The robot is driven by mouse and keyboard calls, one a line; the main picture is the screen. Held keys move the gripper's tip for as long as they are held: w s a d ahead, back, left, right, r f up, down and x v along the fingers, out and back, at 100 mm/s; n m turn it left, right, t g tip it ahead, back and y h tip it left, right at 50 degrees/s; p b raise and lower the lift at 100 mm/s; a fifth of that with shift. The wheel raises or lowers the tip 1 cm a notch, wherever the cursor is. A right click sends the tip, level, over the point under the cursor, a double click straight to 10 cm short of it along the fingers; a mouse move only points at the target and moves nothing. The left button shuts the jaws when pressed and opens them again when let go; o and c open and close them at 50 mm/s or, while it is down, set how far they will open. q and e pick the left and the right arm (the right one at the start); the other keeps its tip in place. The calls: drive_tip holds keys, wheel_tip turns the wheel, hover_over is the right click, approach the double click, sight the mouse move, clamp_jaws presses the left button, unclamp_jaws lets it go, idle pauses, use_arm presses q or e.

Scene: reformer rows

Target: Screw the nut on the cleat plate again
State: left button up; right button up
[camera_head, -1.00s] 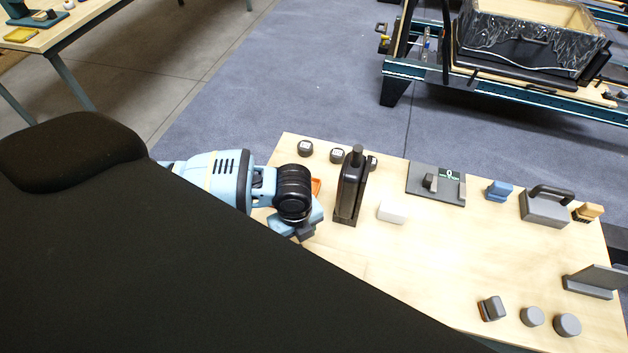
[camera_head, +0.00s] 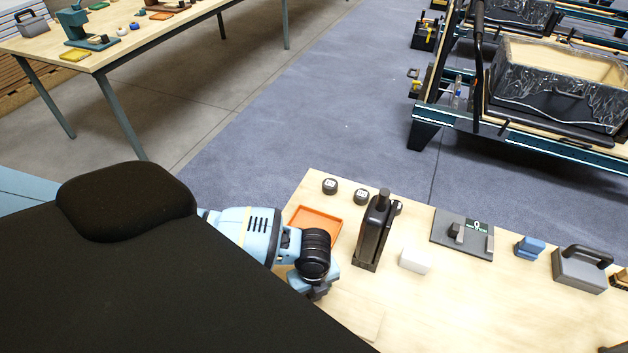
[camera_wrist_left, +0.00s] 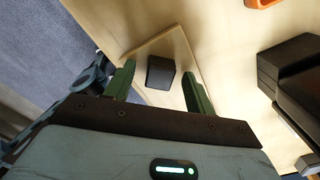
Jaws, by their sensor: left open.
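A dark grey plate (camera_head: 447,241) with raised grey blocks and a small green-and-white mark lies on the light wooden table; it looks like the cleat plate. I cannot make out the nut with certainty. My left gripper (camera_head: 318,292) is over the table's left part, well left of the plate. In the left wrist view my left gripper (camera_wrist_left: 158,74) is open, its green fingers apart. A small dark block (camera_wrist_left: 160,73) shows between and beyond the fingertips, on a pale board; I see no finger touching it. My right gripper is not in view.
An orange tray (camera_head: 316,220), two dark round pieces, a tall black device (camera_head: 373,234) and a white block (camera_head: 415,261) stand near my left arm. A blue piece (camera_head: 530,247) and a grey handled block (camera_head: 579,270) lie farther right. The table's front middle is clear.

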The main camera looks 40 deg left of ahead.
use_arm(q)
drive_tip(key=c, duration=1)
drive_tip(key=m, duration=0.3)
drive_tip(key=shift+r+m, duration=0.1)
drive_tip(key=shift+m, duration=0.2)
drive_tip(key=shift+c, duration=0.2)
drive_tip(key=m, duration=0.5)
drive_tip(key=shift+m+p, duration=0.3)
drive_tip(key=m, duration=0.9)
drive_tip(key=shift+b, duration=0.3)
